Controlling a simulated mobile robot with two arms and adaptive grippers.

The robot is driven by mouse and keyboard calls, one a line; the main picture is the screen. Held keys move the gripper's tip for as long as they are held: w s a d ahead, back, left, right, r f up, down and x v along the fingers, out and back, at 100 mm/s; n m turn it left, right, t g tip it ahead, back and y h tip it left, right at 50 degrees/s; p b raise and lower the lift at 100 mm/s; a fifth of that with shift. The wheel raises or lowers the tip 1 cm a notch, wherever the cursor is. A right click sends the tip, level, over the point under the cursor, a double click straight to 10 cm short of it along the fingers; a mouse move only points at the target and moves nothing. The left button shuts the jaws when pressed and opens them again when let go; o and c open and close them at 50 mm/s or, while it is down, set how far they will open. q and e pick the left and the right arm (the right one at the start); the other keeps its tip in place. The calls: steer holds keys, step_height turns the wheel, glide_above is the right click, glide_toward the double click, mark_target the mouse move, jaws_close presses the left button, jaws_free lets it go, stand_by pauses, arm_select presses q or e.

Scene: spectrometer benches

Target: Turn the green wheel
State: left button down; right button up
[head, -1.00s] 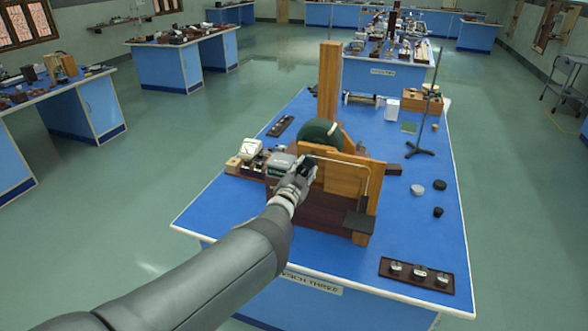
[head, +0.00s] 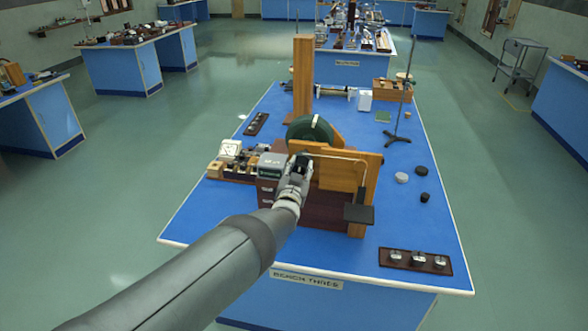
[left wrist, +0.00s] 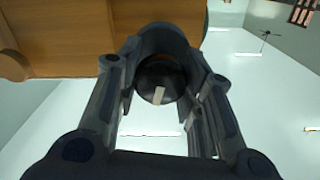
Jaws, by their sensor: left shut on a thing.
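The dark green wheel (head: 309,131) stands upright on the wooden apparatus on the blue bench. Its lower part is hidden behind the wooden board (head: 345,172) and my gripper. My left gripper (head: 300,163) is in front of the wheel, at the board's left end. In the left wrist view my left gripper (left wrist: 160,75) is shut around a dark round knob (left wrist: 152,92) with a pale mark. I cannot see how the knob joins the wheel. The wooden board also shows in the left wrist view (left wrist: 60,50). My right gripper is not in view.
A tall wooden post (head: 303,75) stands behind the wheel. Small instruments (head: 232,152) crowd the left side. A metal stand (head: 398,137), black and white discs, and a dark tray (head: 415,262) are on the right. The blue bench top (head: 210,222) is clear at front left.

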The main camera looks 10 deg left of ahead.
arm_select(q)
steer(key=shift+r, duration=0.15)
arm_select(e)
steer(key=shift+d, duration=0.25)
arm_select(q)
steer(key=c, duration=0.9)
jaws_free()
steer(key=shift+c, duration=0.2)
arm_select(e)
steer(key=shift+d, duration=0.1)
